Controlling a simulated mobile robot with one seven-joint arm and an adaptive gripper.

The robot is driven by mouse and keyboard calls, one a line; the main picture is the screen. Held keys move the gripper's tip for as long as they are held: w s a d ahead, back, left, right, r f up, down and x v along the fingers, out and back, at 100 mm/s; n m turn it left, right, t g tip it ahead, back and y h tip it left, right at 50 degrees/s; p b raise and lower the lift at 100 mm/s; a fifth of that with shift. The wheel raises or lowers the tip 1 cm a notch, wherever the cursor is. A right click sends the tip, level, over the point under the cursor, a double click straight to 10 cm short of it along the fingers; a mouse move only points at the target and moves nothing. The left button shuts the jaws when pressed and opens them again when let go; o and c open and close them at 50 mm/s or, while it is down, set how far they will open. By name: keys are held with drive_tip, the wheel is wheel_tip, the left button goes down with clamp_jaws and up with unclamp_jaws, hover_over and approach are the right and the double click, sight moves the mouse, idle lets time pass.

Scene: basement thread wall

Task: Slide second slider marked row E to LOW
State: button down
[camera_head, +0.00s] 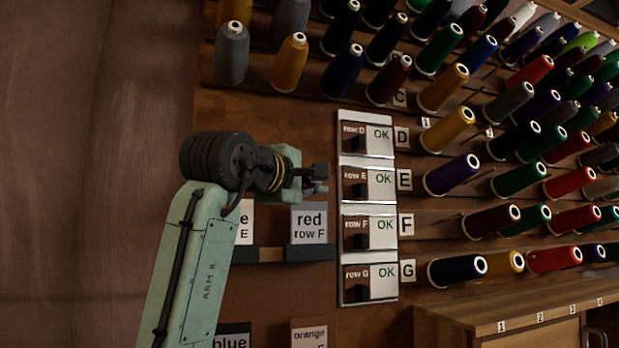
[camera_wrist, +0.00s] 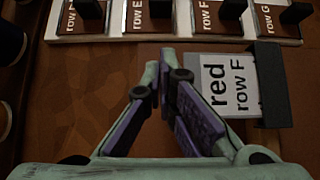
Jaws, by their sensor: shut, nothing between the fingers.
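The row E slider (camera_head: 359,190) is second from the top in an upright strip of slider units on the wall. It has a dark knob under the "row E" label and a white plate reading OK to its right. In the wrist view its dark knob (camera_wrist: 160,9) is at the top, partly cut off. My gripper (camera_head: 321,178) is just left of the row E unit in the head view, apart from it by a small gap in the picture. In the wrist view my gripper (camera_wrist: 161,62) is shut and empty, its tips below the row E unit. No LOW marking is visible.
The row D (camera_head: 359,143), row F (camera_head: 360,241) and row G (camera_head: 356,292) sliders also show OK. A "red row F" sign (camera_head: 309,223) hangs below my gripper. Thread spools (camera_head: 452,176) stick out on the right. A wooden cabinet (camera_head: 470,325) stands lower right.

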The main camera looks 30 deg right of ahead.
sight(352, 192)
drive_tip(key=p+x, duration=0.1)
drive_tip(key=x, duration=0.2)
drive_tip(key=p+x, duration=0.1)
drive_tip(key=x, duration=0.2)
drive_tip(key=shift+a+r, duration=0.1)
drive_tip(key=shift+r, duration=0.1)
drive_tip(key=d, duration=0.1)
drive_tip(key=s+d+p, duration=0.1)
drive_tip(key=d, duration=0.1)
drive_tip(key=shift+d+f, duration=0.1)
drive_tip(key=shift+f, duration=0.05)
drive_tip(key=shift+d, duration=0.25)
drive_tip(key=shift+s+d, duration=0.1)
drive_tip(key=shift+s, duration=0.05)
